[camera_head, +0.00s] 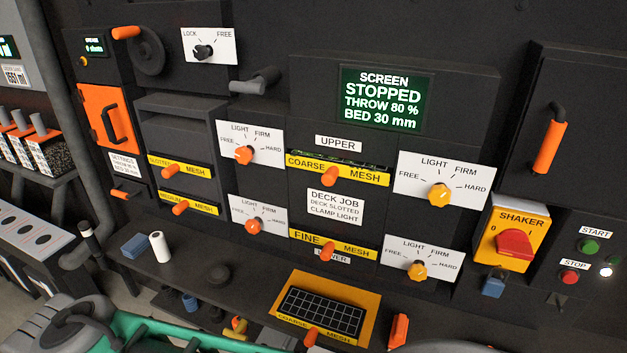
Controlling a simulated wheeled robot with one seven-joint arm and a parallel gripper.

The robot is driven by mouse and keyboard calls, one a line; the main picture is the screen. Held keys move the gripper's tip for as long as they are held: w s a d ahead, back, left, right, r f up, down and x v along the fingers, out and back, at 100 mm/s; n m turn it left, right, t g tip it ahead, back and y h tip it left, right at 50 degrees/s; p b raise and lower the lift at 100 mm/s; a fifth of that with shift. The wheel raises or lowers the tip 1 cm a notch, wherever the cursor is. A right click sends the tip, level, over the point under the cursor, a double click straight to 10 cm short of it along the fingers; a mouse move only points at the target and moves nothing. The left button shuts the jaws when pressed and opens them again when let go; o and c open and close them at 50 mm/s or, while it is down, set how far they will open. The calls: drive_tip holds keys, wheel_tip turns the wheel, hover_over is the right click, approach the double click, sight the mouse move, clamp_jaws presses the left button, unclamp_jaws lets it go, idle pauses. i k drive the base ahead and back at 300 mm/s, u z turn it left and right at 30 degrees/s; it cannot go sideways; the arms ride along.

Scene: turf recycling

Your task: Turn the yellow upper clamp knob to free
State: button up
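The yellow upper clamp knob (440,195) sits on a white dial plate (447,178) to the right of the UPPER screen slot. The plate is marked FREE, LIGHT, FIRM and HARD from left to right. The knob seems to point roughly upward, between LIGHT and FIRM, but its exact setting is too small to tell. A second yellow knob (417,270) sits on a like plate below it. My gripper is not in view, and nothing covers the upper knob.
Orange knobs (244,155) (254,226) sit on the left plates. The display (382,100) reads STOPPED. The yellow shaker switch (513,238), with a red handle and blue padlock (493,284), is at right. A COARSE MESH screen (322,305) lies on the ledge below.

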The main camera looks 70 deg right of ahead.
sight(440, 195)
drive_tip(key=u, duration=0.1)
drive_tip(key=k, duration=0.1)
drive_tip(key=z, duration=3.95)
drive_tip(key=k, duration=0.85)
drive_tip(key=u, duration=1.3)
drive_tip(key=i, duration=0.5)
drive_tip(key=z, duration=0.05)
